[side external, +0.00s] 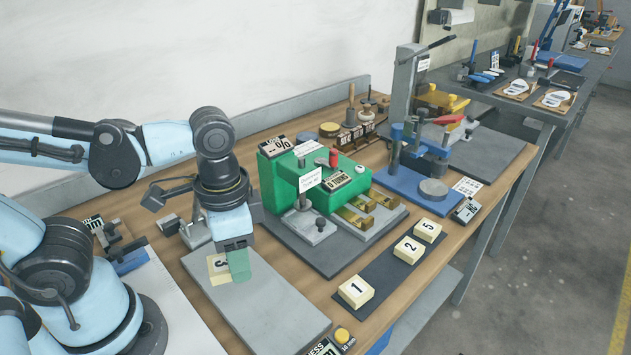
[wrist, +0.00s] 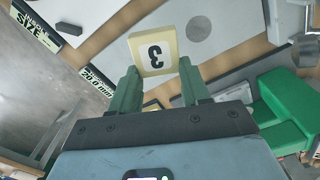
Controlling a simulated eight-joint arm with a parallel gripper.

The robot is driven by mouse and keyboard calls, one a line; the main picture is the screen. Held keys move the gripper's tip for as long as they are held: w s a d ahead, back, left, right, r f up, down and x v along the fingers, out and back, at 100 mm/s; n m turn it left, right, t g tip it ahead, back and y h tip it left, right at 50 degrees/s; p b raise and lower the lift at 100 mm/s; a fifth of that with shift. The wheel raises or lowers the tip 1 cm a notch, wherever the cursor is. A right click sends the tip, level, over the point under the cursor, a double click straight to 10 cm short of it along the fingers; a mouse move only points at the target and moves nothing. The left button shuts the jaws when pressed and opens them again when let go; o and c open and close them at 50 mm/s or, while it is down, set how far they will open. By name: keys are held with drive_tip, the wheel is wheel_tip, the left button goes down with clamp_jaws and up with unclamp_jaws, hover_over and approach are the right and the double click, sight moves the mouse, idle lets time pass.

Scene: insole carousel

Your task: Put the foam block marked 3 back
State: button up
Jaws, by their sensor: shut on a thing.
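The cream foam block marked 3 (side external: 217,268) is in my gripper (side external: 238,268), over the grey plate (side external: 262,308) at front centre of the side view. In the wrist view the block (wrist: 153,49) shows its 3 upside down, between the tips of the green fingers (wrist: 157,76). I cannot tell whether it touches the plate. A dark strip (side external: 379,276) to the right holds blocks marked 1 (side external: 356,291), 2 (side external: 408,249) and 5 (side external: 427,230). There is a bare stretch of strip between 1 and 2.
A green press (side external: 290,185) on a grey base stands between my gripper and the back of the bench. A blue-based fixture (side external: 417,190) stands behind the strip. A yellow button (side external: 342,336) and a small display are at the front edge.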

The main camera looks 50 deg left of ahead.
drive_tip(key=s+d+r, duration=0.3)
drive_tip(key=d, duration=0.1)
drive_tip(key=w+d+f+n, duration=0.1)
drive_tip(key=w+d+n, duration=0.4)
drive_tip(key=w+d, duration=1.1)
hover_over(392, 270)
wheel_tip(392, 270, down, 7)
drive_tip(key=shift+f, duration=2.05)
drive_tip(key=shift+f, duration=0.15)
drive_tip(key=o, duration=1.1)
